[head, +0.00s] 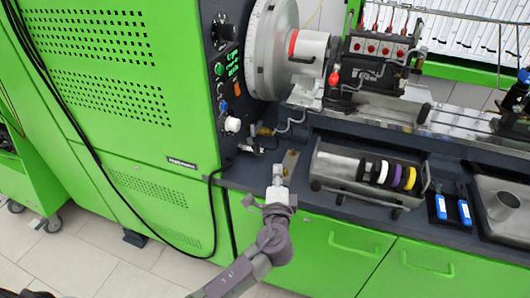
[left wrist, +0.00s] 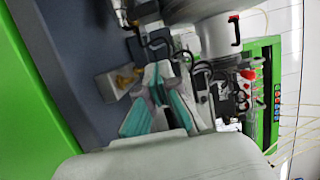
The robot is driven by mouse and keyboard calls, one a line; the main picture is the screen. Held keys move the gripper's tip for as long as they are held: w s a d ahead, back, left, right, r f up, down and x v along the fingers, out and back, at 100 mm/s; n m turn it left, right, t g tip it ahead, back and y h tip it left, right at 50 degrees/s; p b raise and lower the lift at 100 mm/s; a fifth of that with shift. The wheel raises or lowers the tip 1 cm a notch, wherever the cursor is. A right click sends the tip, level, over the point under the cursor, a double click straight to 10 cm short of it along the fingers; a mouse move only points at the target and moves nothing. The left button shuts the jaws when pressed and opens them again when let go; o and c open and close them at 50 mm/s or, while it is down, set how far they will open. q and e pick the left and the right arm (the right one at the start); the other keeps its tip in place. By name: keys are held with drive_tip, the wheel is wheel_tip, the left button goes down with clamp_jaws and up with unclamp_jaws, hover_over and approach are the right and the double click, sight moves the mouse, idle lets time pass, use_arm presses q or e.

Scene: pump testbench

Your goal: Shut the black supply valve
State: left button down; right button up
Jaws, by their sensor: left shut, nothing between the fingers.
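My left gripper (head: 279,177) is shut and empty above the front edge of the dark bench top, next to a small plate with a brass fitting (head: 291,158). It also shows in the left wrist view (left wrist: 160,90), with teal finger pads, and the brass fitting (left wrist: 127,78) on its grey block is just left of the fingertips. A small dark valve-like part (head: 247,148) with brass fittings sits at the foot of the green cabinet, beyond and left of the gripper. I cannot tell its handle position. My right gripper is not in view.
The green cabinet (head: 120,90) with knobs stands on the left, a black cable hanging down its front. A grey rack (head: 342,165) with coloured rings stands right of the gripper. The pump (head: 378,47) and large disc are behind. The floor in front is clear.

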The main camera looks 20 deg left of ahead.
use_arm(q)
drive_tip(key=p+x, duration=0.1)
drive_tip(key=x, duration=0.8)
drive_tip(key=shift+w+r, duration=0.1)
drive_tip(key=shift+w, duration=0.1)
drive_tip(key=a, duration=0.1)
drive_tip(key=s+a+p, duration=0.1)
drive_tip(key=a+p, duration=0.1)
drive_tip(key=shift+s+a, duration=0.2)
drive_tip(key=shift+s, duration=0.05)
drive_tip(key=shift+s+a+p, duration=0.1)
drive_tip(key=shift+p, duration=0.2)
drive_tip(key=shift+a, duration=0.1)
